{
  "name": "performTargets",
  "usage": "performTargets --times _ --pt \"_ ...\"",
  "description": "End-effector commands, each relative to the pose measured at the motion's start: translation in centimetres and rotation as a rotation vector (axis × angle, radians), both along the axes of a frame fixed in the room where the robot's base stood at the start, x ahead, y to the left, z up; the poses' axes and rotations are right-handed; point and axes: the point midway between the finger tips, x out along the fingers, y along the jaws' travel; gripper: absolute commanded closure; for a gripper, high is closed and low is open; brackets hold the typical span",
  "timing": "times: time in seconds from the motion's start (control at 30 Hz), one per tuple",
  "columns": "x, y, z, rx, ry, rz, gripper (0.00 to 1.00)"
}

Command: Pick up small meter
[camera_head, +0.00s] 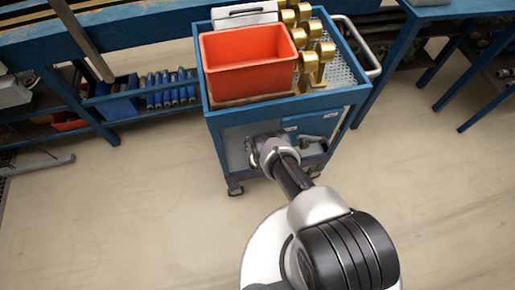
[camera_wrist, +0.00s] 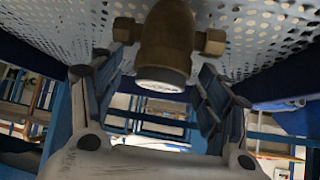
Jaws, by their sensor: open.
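A brass meter (camera_wrist: 167,45) with a fitting on each side and a pale round end shows in the wrist view. It hangs down from the perforated plate in this picture, which may be upside down. My gripper (camera_wrist: 158,88) is open, with one finger on each side of the meter's lower part. Gaps show between the fingers and the meter; I see no grip. In the head view several brass meters (camera_head: 308,62) stand on the right half of the blue cart's top (camera_head: 343,70). My arm reaches the cart's front there; I cannot clearly make out the gripper's fingers.
A red-orange bin (camera_head: 248,62) fills the cart's left side, close to the meters. A white case (camera_head: 244,14) lies behind it. A metal handle rail (camera_head: 367,48) sticks out on the right.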

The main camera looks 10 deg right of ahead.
Motion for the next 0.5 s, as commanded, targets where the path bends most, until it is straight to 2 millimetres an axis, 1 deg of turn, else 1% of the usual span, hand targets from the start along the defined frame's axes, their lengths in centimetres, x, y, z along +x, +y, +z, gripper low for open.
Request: performTargets --times 0.07,0.5 --pt "-0.01 -0.01 0.06 0.0 0.0 0.0 0.31" --pt "-0.05 0.0 0.05 0.0 0.0 0.0 0.59"
